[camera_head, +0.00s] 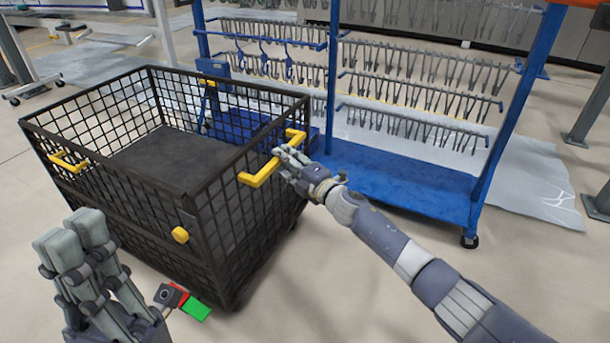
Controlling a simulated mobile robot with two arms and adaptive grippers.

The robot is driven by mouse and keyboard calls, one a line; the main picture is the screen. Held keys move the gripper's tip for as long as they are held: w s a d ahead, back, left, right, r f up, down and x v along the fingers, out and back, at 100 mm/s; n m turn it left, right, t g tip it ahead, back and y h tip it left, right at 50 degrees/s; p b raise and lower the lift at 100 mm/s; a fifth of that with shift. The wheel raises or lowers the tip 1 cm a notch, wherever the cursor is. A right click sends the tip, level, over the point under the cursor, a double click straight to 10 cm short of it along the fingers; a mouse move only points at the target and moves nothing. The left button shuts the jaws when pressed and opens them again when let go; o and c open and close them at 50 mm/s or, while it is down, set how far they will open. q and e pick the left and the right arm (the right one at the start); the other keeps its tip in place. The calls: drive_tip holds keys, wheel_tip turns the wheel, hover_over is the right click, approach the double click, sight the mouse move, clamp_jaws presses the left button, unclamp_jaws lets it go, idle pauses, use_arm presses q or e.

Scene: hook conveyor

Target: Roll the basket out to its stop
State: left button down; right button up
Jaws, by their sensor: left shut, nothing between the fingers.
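The basket (205,214) is a black wire-mesh cart with a dark grey load panel (165,160) inside. It stands on the floor at left centre. A yellow handle (258,174) is on its right side, and another yellow handle (68,162) is on its left side. My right gripper (285,160) is at the right-side handle and covers its middle; whether the fingers close around it is unclear. My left gripper (72,232) is shut and empty at the lower left, in front of the basket. A small grey piece with red and green plates (195,308) shows below the basket's near corner.
A blue rack (400,185) with rows of hanging hooks (420,70) stands behind and right of the basket. Its caster (470,240) is on the floor. A grey post (590,110) stands at the far right. Floor at the lower right centre is clear.

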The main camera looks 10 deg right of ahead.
drive_tip(key=v, duration=0.8)
drive_tip(key=shift+s+d, duration=0.2)
drive_tip(key=shift+s, duration=0.1)
